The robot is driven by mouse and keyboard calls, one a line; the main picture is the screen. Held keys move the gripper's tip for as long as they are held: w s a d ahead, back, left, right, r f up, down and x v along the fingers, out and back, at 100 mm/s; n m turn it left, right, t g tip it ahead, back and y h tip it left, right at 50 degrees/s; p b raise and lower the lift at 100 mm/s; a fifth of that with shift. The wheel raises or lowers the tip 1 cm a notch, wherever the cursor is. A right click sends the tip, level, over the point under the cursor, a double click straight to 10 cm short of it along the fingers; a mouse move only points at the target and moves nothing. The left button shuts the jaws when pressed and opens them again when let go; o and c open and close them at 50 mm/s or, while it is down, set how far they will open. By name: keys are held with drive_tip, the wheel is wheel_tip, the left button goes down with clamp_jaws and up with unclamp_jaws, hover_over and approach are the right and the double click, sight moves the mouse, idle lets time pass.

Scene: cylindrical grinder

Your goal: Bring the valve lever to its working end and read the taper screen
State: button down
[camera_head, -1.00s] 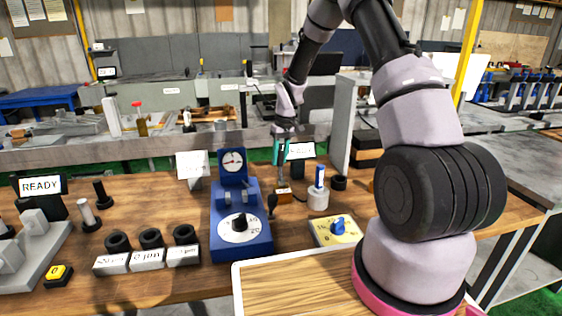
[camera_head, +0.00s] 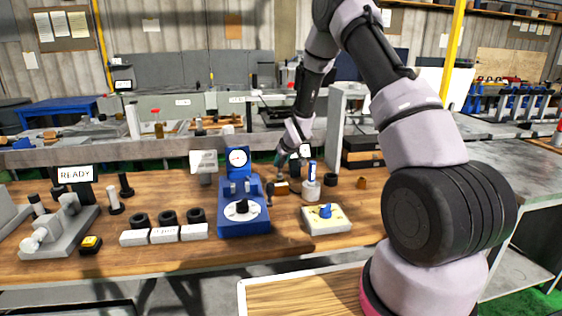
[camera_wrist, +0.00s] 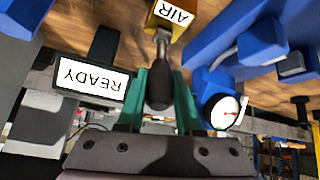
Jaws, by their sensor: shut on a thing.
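My gripper (camera_wrist: 165,100) is shut on the valve lever's black knob (camera_wrist: 159,88) in the wrist view, its green fingers on either side. The lever's metal stem runs to a brass valve body (camera_wrist: 163,22) labelled AIR. In the head view my gripper (camera_head: 287,160) is tilted above the small brass valve (camera_head: 282,188), and the knob is hard to make out. A screen reading READY (camera_wrist: 92,78) appears upside down beside my gripper in the wrist view.
A blue fixture (camera_head: 240,215) with a round gauge and dial stands left of the valve. A white puck with a blue pin (camera_head: 311,190) stands close on the right. A pale box with a blue knob (camera_head: 326,217) is nearer.

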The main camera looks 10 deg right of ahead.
drive_tip(key=shift+s+f+t, duration=0.35)
drive_tip(key=shift+s+t, duration=0.3)
drive_tip(key=shift+t, duration=0.15)
drive_tip(key=c, duration=0.6)
unclamp_jaws()
drive_tip(key=shift+s, duration=0.1)
drive_tip(key=shift+o, duration=0.2)
drive_tip(key=shift+r, duration=0.1)
drive_tip(key=v, duration=1)
drive_tip(key=shift+s, duration=0.35)
drive_tip(key=shift+d+r, duration=0.1)
